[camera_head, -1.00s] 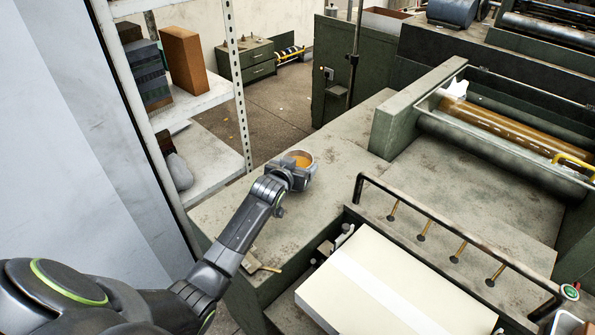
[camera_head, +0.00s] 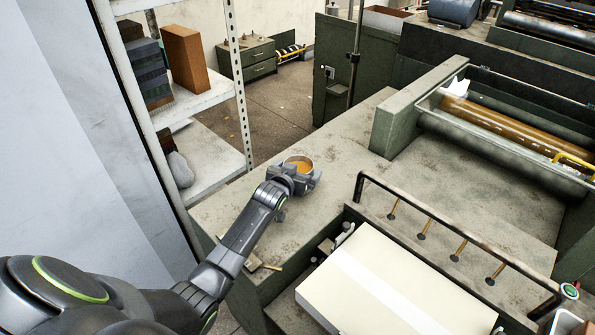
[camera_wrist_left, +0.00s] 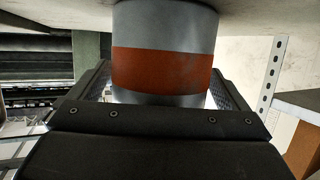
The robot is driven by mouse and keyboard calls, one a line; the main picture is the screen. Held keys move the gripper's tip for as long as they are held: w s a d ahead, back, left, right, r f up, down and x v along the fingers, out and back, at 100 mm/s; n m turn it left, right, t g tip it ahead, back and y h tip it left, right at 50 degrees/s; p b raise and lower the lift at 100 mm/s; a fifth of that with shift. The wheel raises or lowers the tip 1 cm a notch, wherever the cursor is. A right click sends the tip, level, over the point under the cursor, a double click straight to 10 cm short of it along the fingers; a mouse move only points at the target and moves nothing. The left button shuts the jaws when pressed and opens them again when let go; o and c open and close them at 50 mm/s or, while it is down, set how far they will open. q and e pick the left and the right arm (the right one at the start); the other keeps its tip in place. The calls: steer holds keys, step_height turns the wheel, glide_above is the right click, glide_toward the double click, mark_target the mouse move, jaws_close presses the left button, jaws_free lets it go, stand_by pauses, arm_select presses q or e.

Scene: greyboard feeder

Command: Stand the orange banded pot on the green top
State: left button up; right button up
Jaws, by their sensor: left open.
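The orange banded pot (camera_head: 298,163) is grey with an orange band and has orange contents. It stands upright on the green top (camera_head: 345,155), near its far left edge. In the left wrist view the pot (camera_wrist_left: 163,70) meets the surface, which shows at the top of that picture. My left gripper (camera_head: 304,179) is open around the pot, one finger on each side. The near side of the pot is partly hidden by the gripper in the head view. My right gripper is not in view.
A stack of cream board (camera_head: 390,290) lies in the feeder at the front, beside a dark rail (camera_head: 450,235). A metal shelf unit (camera_head: 210,100) stands on the left. The green top is clear to the right of the pot.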

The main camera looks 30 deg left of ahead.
arm_select(q)
steer(key=shift+r, duration=0.2)
steer(key=shift+s, duration=0.25)
steer(key=v, duration=1.1)
steer(key=shift+s+b, duration=0.25)
steer(key=shift+b, duration=0.05)
steer(key=shift+r, duration=0.15)
